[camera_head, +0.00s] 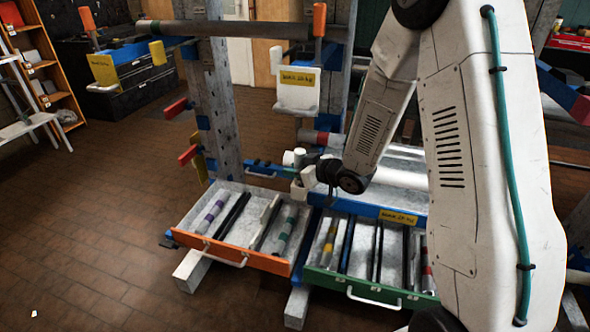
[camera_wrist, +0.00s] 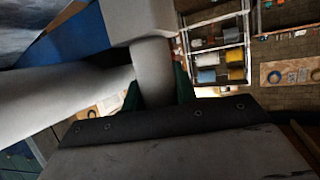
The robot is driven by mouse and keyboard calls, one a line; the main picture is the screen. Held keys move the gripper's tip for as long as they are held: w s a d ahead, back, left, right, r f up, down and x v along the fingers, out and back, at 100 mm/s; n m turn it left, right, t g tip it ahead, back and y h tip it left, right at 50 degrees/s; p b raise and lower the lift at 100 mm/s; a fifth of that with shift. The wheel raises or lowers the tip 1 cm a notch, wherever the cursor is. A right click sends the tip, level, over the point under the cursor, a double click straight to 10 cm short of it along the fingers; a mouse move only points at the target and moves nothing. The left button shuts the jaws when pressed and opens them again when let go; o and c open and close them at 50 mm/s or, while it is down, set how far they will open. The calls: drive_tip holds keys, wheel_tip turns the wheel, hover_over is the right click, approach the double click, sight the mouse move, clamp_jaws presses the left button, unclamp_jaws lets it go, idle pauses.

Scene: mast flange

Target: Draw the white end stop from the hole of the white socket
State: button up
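In the wrist view the white end stop (camera_wrist: 152,68) is a short round peg between the two dark green fingers of my gripper (camera_wrist: 158,94). The fingers lie against both its sides, with no clear gap. Its far end meets the pale block of the white socket (camera_wrist: 140,18); the hole itself is hidden, so I cannot tell how deep it sits. In the head view my gripper (camera_head: 314,178) is small and partly hidden by my wrist, beside white parts on the mast structure just above the drawers.
A thick pale cylinder (camera_wrist: 60,102) lies close at left in the wrist view. Open orange (camera_head: 238,256) and green (camera_head: 368,287) drawers with bars inside lie below my gripper. A grey upright post (camera_head: 217,110) stands to the left.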

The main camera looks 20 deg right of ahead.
drive_tip(key=shift+r, duration=3.5)
